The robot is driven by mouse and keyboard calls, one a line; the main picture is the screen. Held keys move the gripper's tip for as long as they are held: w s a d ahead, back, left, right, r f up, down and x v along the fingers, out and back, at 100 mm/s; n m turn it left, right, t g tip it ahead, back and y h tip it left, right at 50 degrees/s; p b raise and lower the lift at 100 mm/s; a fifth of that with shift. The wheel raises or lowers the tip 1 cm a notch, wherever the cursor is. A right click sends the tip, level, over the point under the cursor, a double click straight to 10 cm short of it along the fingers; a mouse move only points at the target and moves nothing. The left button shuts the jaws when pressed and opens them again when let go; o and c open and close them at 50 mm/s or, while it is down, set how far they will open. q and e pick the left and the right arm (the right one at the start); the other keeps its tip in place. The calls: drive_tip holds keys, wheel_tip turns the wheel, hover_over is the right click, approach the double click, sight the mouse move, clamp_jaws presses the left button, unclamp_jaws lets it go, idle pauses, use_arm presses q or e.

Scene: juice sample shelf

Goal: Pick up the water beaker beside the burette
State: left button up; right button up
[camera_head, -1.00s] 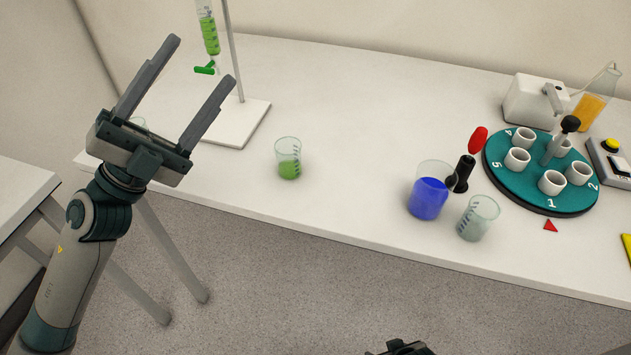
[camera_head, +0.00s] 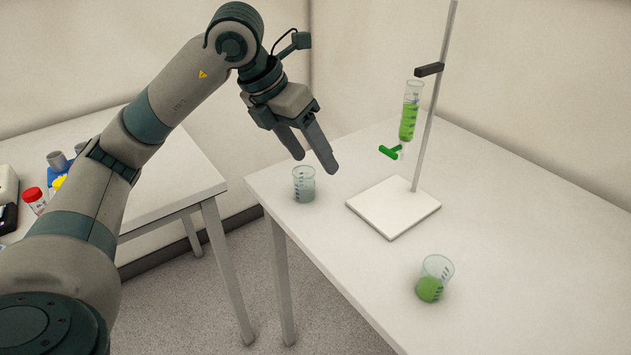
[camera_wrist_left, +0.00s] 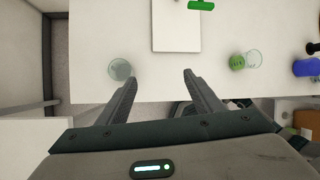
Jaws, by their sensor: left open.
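The water beaker (camera_head: 304,186), clear with dark graduation marks, stands upright on the white table near its far left corner, left of the burette (camera_head: 409,112). In the left wrist view the beaker (camera_wrist_left: 119,70) lies just outside the left finger, not between the fingers of the gripper (camera_wrist_left: 160,76). The burette holds green liquid and hangs on a stand with a white base (camera_head: 394,208). My right gripper is not in view.
A beaker of green liquid (camera_head: 433,279) stands near the table's front edge; it also shows in the left wrist view (camera_wrist_left: 238,62). A side table (camera_head: 170,190) with a red-capped jar (camera_head: 34,198) is at left.

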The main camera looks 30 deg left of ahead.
use_arm(q)
drive_tip(key=a+r+n+y, duration=0.1)
drive_tip(key=a+r+y, duration=0.1)
drive_tip(key=a, duration=0.4)
drive_tip(key=shift+w+a+r+n+y, duration=0.2)
drive_tip(key=shift+w+n+y, duration=0.1)
drive_tip(key=shift+y, duration=0.1)
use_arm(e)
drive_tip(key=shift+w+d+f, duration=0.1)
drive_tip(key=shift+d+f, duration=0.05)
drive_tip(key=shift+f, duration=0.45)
use_arm(q)
drive_tip(key=shift+d+f, duration=0.1)
